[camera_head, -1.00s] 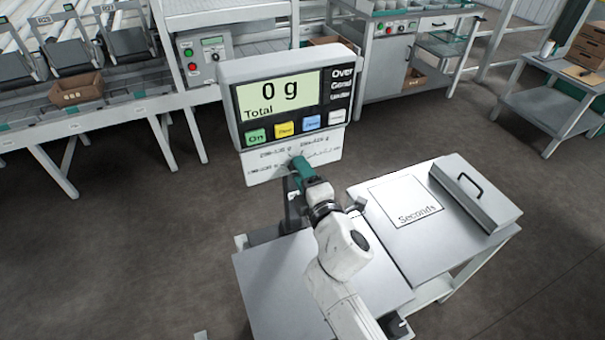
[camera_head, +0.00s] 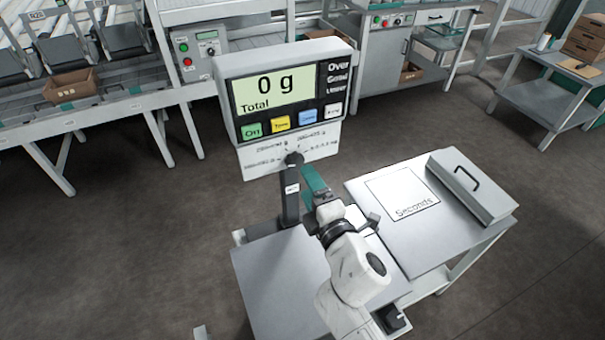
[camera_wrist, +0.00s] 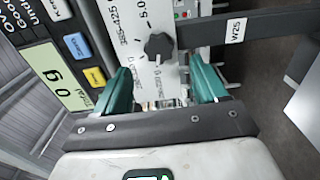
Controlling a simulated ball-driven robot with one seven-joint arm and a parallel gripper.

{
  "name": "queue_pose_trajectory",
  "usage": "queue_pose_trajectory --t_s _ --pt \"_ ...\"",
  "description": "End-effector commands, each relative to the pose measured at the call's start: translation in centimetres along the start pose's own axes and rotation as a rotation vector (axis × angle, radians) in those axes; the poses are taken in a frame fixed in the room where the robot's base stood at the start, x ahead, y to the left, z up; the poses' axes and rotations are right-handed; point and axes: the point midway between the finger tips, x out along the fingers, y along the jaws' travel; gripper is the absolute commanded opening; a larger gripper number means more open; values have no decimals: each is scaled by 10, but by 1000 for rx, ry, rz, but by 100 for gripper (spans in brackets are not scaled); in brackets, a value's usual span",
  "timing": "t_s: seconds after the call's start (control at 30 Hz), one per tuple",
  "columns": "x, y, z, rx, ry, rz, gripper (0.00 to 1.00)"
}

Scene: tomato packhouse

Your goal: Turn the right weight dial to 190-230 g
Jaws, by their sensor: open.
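The dark weight dial (camera_head: 294,159) sits on the white label plate (camera_head: 262,160) below the scale display, at the top of the post. Gram ranges are printed around it, too small to read surely. In the wrist view the dial (camera_wrist: 158,46) is a lobed knob just beyond the fingertips, and I cannot tell which range it points to. My gripper (camera_head: 312,180) has green fingers and is just below and right of the dial in the head view. In the wrist view my gripper (camera_wrist: 163,82) is open, empty and apart from the dial.
The display (camera_head: 277,93) reads 0 g, with coloured buttons below. The dark post (camera_head: 289,200) carries a small tag. A steel table marked Seconds (camera_head: 403,240) stands right, with a lidded box (camera_head: 470,187). Packing line and benches stand behind; floor between is clear.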

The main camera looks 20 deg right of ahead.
Motion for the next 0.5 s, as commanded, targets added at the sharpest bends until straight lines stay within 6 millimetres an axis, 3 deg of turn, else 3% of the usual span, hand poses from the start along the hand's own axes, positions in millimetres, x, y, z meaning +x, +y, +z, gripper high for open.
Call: queue_pose_trajectory --t_s 0.2,0.5 --pt "-34 -2 0 -1 0 -1 72" --pt "-47 0 0 -1 0 0 72"
